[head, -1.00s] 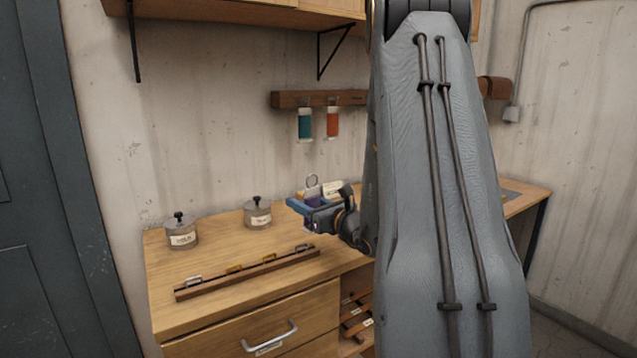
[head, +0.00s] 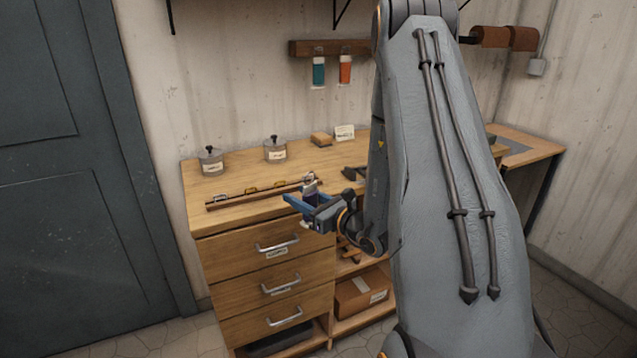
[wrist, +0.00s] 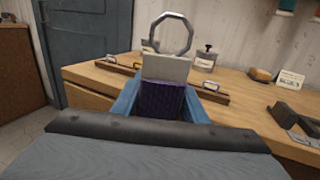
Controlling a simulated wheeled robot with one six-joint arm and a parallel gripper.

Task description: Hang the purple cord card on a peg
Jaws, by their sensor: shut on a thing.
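The purple cord card (wrist: 162,98) is upright between the blue fingers of my gripper (wrist: 158,105) in the wrist view. It has a pale top part with a metal ring above it. In the head view my gripper (head: 304,207) is shut on the card, in front of the bench's front edge. The peg rail (head: 328,48) is on the wall above the bench. A teal card (head: 318,72) and an orange card (head: 345,69) hang from it. The right part of the rail is hidden behind my arm.
The wooden bench (head: 225,184) carries two lidded tins, the left tin (head: 211,162) and the right tin (head: 275,150). A low strip with clips (head: 240,197) lies near the front. A tan block (head: 321,139) and a white label card (head: 344,132) stand at the back.

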